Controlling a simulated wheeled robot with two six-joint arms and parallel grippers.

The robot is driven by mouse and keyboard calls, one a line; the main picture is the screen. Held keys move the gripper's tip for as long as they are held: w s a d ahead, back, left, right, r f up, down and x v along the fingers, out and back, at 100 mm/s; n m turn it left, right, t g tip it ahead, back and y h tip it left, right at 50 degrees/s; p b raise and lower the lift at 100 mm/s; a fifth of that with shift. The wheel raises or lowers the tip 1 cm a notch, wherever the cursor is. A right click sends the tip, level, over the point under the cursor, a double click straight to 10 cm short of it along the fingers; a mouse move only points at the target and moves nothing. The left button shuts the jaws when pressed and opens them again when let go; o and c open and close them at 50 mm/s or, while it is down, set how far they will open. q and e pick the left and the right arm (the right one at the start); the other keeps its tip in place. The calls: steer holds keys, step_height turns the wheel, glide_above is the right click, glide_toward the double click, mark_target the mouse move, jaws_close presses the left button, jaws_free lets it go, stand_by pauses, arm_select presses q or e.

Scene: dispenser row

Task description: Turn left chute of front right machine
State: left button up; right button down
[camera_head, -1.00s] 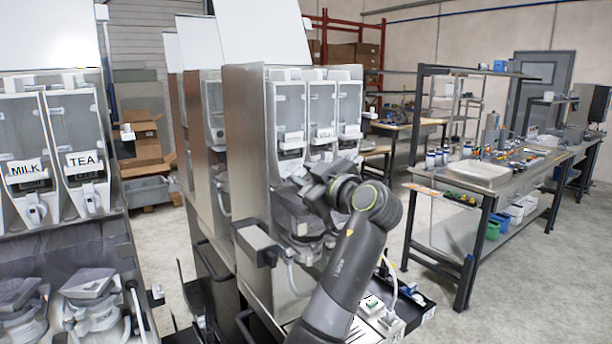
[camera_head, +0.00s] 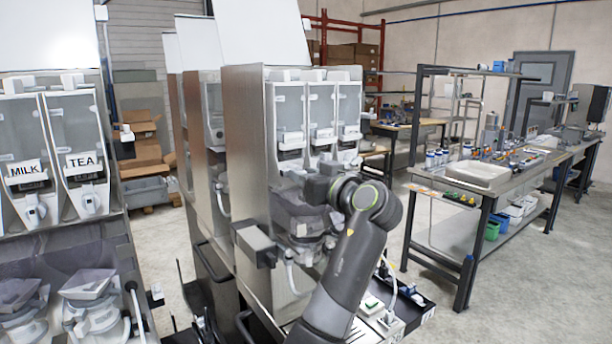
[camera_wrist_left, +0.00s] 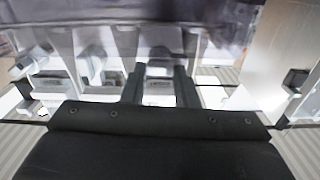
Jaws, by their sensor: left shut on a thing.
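The front right machine (camera_head: 248,150) is a steel cabinet with three clear canisters side by side. The left canister (camera_head: 287,112) has a white and dark outlet at its foot. My left gripper (camera_head: 312,183) is just below the canister outlets, in front of the machine. In the left wrist view its two dark fingers (camera_wrist_left: 160,88) are on either side of a pale chute (camera_wrist_left: 160,68) and shut on it. In the head view the gripper and wrist hide the held chute, so which chute it is cannot be told there. My right gripper is not in view.
Grey mixing bowls (camera_head: 300,222) sit under the outlets, close below the gripper. A machine labelled MILK and TEA (camera_head: 58,150) stands at the left. A workbench (camera_head: 490,180) with tools and bins stands at the right, with clear floor before it.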

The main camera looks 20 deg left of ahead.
arm_select(q)
steer(key=shift+s+f+n+p, duration=0.1)
steer(key=shift+f+n+p, duration=0.1)
steer(key=shift+n+p, duration=3.8)
steer(key=shift+w+f+n+p, duration=0.15)
steer(key=shift+n+p, duration=1.5)
steer(key=shift+n, duration=4.6)
steer(key=shift+s+f+n+p, duration=0.2)
steer(key=shift+n+p, duration=2.65)
steer(key=shift+n, duration=2.3)
